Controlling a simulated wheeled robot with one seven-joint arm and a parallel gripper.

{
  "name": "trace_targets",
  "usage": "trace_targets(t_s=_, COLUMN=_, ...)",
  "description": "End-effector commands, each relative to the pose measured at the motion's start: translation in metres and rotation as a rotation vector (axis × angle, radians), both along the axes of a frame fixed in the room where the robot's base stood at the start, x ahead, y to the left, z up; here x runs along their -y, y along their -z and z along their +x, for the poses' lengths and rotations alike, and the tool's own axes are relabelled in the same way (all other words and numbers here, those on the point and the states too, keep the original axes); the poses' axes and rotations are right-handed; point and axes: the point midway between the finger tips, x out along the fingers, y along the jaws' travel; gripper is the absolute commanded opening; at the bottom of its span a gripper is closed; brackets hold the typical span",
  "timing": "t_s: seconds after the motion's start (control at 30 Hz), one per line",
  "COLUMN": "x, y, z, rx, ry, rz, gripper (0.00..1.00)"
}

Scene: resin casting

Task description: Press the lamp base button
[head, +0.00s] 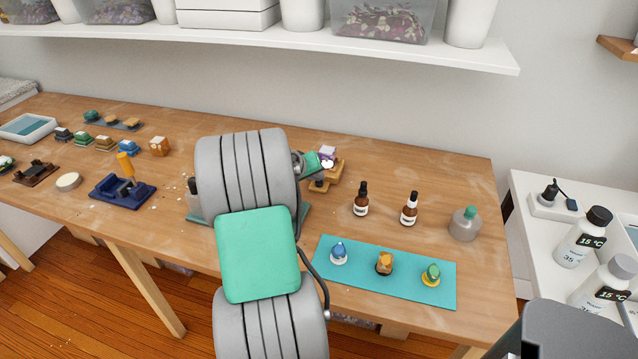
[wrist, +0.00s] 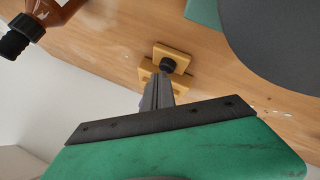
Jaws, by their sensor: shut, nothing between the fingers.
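The wooden lamp base (head: 337,174) stands near the middle of the table in the head view, partly behind my gripper (head: 325,164). A small purple and white piece (head: 327,152) shows just above my gripper there. In the wrist view the lamp base (wrist: 183,60) is a stepped block of light wood with a round black button (wrist: 168,65) on it. My gripper (wrist: 160,80) is shut and empty. Its fingertips appear just short of the button in the picture and overlap the base's near part. I cannot tell whether they touch it.
Two amber bottles (head: 361,200) (head: 409,209) and a grey jar (head: 465,224) stand to the right. A teal mat (head: 350,285) with three small coloured pieces lies in front. A shelf (head: 400,52) runs above the back.

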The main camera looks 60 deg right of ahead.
Motion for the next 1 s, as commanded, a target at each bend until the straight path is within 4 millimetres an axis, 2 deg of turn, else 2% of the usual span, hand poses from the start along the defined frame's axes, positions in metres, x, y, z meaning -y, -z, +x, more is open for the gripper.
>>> trace_targets(t_s=0.7, x=0.000, y=0.004, z=0.000, rx=0.000, ry=0.000, rz=0.000, gripper=0.00)
trace_targets(t_s=1.0, x=0.000, y=-0.010, z=0.000, rx=0.000, ry=0.000, rz=0.000, gripper=0.00)
